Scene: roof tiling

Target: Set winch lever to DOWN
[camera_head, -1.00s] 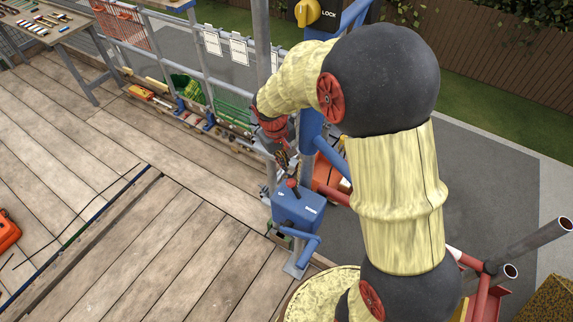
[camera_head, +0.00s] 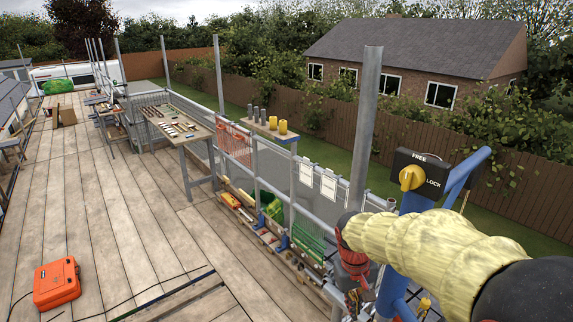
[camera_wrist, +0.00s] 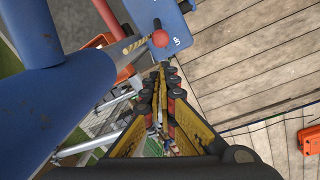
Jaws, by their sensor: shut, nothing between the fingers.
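The winch lever shows in the wrist view as a red ball knob (camera_wrist: 160,38) in front of a blue winch box (camera_wrist: 172,14). A small white label is on the box, too small to read surely. My gripper (camera_wrist: 163,68) is shut and empty, its fingertips just below the red knob in the picture and seemingly apart from it. In the head view my gripper (camera_head: 360,297) is at the bottom edge beside the blue winch post (camera_head: 397,292); the lever and box are out of that frame.
A black box with a yellow FREE/LOCK knob (camera_head: 411,178) tops the winch post. A guard rail with papers (camera_head: 305,173) runs beside the deck. An orange case (camera_head: 57,283) lies on the planks. A tool table (camera_head: 172,128) stands farther back.

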